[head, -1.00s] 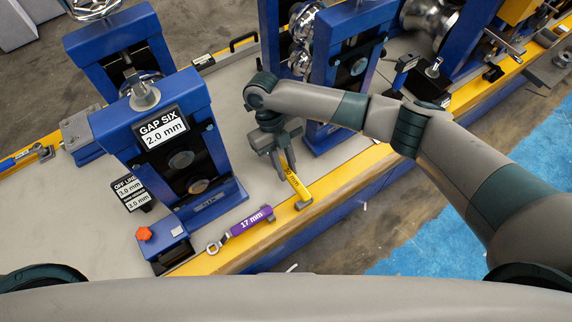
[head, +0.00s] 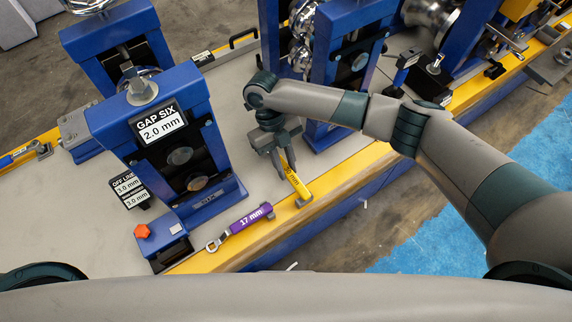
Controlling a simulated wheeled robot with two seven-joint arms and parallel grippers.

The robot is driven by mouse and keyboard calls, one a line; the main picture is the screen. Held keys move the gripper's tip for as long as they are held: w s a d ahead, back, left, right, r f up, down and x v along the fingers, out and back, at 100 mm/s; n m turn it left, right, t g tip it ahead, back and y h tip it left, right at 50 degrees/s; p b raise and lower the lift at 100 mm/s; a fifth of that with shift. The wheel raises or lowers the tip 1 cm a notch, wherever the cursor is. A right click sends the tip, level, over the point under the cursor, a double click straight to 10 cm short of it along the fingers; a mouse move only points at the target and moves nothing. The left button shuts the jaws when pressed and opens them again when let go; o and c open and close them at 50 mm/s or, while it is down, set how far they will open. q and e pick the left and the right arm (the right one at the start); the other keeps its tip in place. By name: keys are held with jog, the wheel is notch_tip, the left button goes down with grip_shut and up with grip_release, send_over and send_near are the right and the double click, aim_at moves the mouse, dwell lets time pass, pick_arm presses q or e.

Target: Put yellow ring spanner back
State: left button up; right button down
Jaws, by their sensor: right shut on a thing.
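The yellow ring spanner (head: 295,184) shows in the head view on the right of the purple spanner, over the yellow front edge of the bench. Its label ends in "mm"; the first part is partly hidden. My right gripper (head: 283,163) points down and is shut on the upper end of the yellow spanner, which the fingers hide. I cannot tell whether the spanner touches the bench. My left gripper is not in view.
A purple 17 mm spanner (head: 246,220) lies at the bench edge, left of the yellow one. Another blue stand (head: 345,65) rises behind my right gripper. Grey bench top (head: 225,95) is clear between them.

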jog(key=shift+f+b, duration=0.55)
jog(key=shift+f, duration=0.2)
jog(key=shift+d+f, duration=0.15)
jog(key=shift+f, duration=0.1)
jog(key=shift+d+f+b, duration=0.15)
jog(key=shift+f+b, duration=0.2)
jog(key=shift+b, duration=0.25)
jog(key=c, duration=1)
grip_release()
jog(key=shift+f, duration=0.1)
jog(key=shift+a+p+v, duration=0.2)
jog(key=shift+p+v, duration=0.55)
jog(key=shift+v, duration=1.2)
jog(key=shift+p+v, duration=0.55)
jog(key=shift+v, duration=0.8)
